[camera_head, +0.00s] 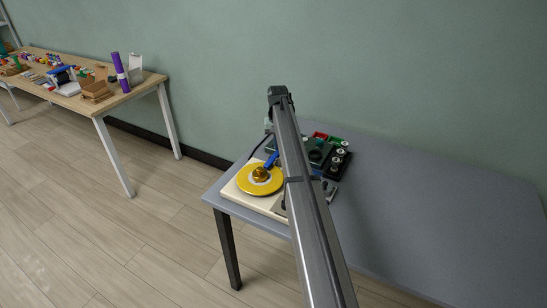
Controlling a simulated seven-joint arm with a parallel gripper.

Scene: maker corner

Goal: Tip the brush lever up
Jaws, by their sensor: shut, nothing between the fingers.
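A cream board (233,193) lies at the left end of the grey table and bears a round yellow disc (247,186) with a brass-coloured knob (261,174) at its middle. A blue bar (271,159) slants up from near the knob and runs behind my arm; it may be the brush lever, but its shape is too small to be sure. My arm (305,200) crosses the view from the bottom up over the board and hides its right part. I cannot make out my gripper's fingers, nor whether they touch anything.
Dark green equipment with several round metal-topped parts (340,153) stands right of my arm, with a red bin (320,135) behind it. The grey table (440,220) is bare to the right. A wooden table (130,95) with clutter stands apart at the far left.

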